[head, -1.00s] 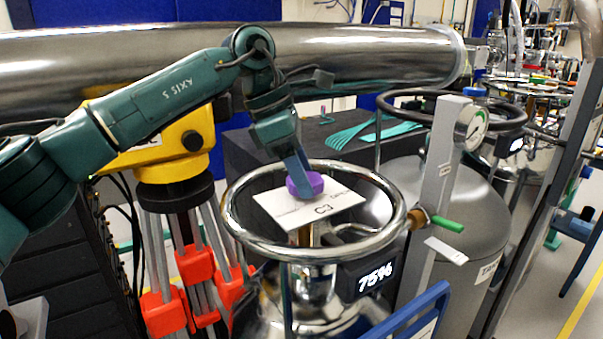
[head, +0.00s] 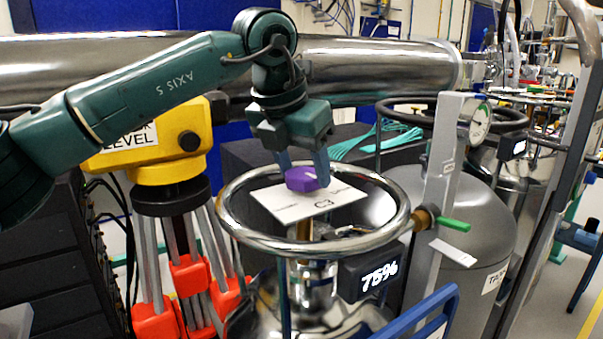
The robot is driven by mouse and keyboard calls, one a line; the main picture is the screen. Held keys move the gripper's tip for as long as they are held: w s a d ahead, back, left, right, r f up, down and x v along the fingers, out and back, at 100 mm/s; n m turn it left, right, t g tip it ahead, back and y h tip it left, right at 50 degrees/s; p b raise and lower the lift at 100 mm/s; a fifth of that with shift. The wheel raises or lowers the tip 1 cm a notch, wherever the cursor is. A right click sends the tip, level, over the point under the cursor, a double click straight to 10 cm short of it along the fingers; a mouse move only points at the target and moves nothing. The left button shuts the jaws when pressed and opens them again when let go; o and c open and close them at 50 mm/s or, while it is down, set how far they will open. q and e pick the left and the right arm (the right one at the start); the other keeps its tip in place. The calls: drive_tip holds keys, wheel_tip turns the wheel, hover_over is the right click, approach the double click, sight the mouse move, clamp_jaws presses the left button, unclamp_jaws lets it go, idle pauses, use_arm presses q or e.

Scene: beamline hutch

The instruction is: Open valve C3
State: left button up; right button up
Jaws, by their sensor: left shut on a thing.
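The purple knob of valve C3 (head: 301,179) sits above a white card marked C3 (head: 292,208), inside the steel ring (head: 395,225) on top of a metal vessel. My left gripper (head: 304,172) reaches down from above, with one blue finger on the left and one on the right of the knob. It is shut on the knob. The small print on the card is too blurred to read. My right gripper is not in view.
A gauge post (head: 440,170) with a green-handled valve (head: 453,224) stands right of the ring, by a grey tank (head: 480,215). A yellow level (head: 170,150) on a tripod stands left. A steel pipe (head: 380,70) runs behind. A blue handle (head: 425,312) is in front.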

use_arm(q)
drive_tip(key=n+y+b, duration=0.1)
drive_tip(key=n, duration=0.1)
drive_tip(key=shift+n, duration=0.4)
drive_tip(key=shift+d+n+t+y, duration=0.15)
drive_tip(key=shift+n+t+y, duration=0.2)
drive_tip(key=shift+n, duration=0.55)
drive_tip(key=n+y, duration=0.1)
drive_tip(key=n, duration=0.2)
drive_tip(key=shift+y+b, duration=0.25)
drive_tip(key=shift+b, duration=0.1)
drive_tip(key=shift+d+n+y, duration=0.1)
drive_tip(key=shift+n+y, duration=0.3)
drive_tip(key=shift+n, duration=1)
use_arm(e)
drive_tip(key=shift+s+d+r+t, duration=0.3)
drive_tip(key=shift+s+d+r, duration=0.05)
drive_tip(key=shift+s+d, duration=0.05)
use_arm(q)
drive_tip(key=o, duration=1)
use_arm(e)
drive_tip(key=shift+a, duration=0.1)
